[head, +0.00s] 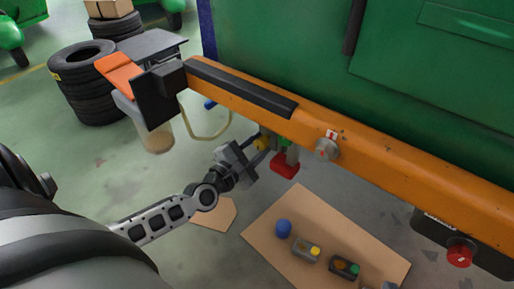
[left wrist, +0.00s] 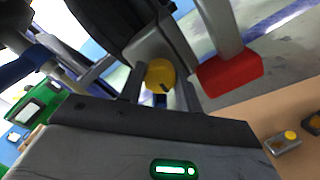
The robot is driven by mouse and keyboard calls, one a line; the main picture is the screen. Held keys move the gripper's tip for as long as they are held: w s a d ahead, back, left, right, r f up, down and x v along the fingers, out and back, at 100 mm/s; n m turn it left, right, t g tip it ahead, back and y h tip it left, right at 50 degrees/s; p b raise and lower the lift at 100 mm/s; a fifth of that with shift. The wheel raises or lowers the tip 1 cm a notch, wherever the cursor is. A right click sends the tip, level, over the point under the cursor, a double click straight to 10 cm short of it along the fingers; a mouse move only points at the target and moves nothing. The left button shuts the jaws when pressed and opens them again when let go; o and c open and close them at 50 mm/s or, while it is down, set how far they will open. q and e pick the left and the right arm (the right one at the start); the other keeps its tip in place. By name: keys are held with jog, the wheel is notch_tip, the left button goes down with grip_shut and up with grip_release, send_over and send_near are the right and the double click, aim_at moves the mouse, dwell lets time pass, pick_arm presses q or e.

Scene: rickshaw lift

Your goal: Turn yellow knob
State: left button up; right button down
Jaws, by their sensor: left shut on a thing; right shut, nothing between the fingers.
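The yellow knob (left wrist: 160,74) sits on a grey housing under the orange beam, and in the left wrist view it lies between the two fingers. In the head view only a small part of the yellow knob (head: 262,142) shows past the gripper. My left gripper (head: 255,149) reaches in from the left below the beam. It is shut on the yellow knob; its fingertips also show in the left wrist view (left wrist: 160,88). My right gripper is not in view.
The orange beam (head: 400,165) runs along the green vehicle side (head: 290,40). A red block (head: 285,165) on a grey post hangs right of the knob. A cardboard sheet (head: 270,215) with several small parts lies on the floor below. Stacked tyres (head: 85,85) stand at the upper left.

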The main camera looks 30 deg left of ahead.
pick_arm(q)
jog(key=shift+n, duration=0.5)
pick_arm(e)
jog(key=shift+w+r, duration=0.1)
jog(key=shift+r, duration=0.2)
jog(key=shift+a, duration=0.1)
pick_arm(q)
jog(key=o, duration=1)
pick_arm(e)
jog(key=shift+f, duration=0.1)
pick_arm(q)
jog(key=shift+s, duration=0.25)
jog(key=s+a, duration=0.1)
jog(key=s, duration=1.4)
jog(key=shift+s+a+p, duration=0.15)
jog(key=shift+s+p, duration=0.05)
jog(key=shift+p, duration=0.25)
pick_arm(e)
jog(key=shift+d+f+g, duration=0.25)
jog(key=shift+f+g, duration=0.05)
jog(key=shift+f, duration=0.25)
jog(key=shift+r, duration=0.15)
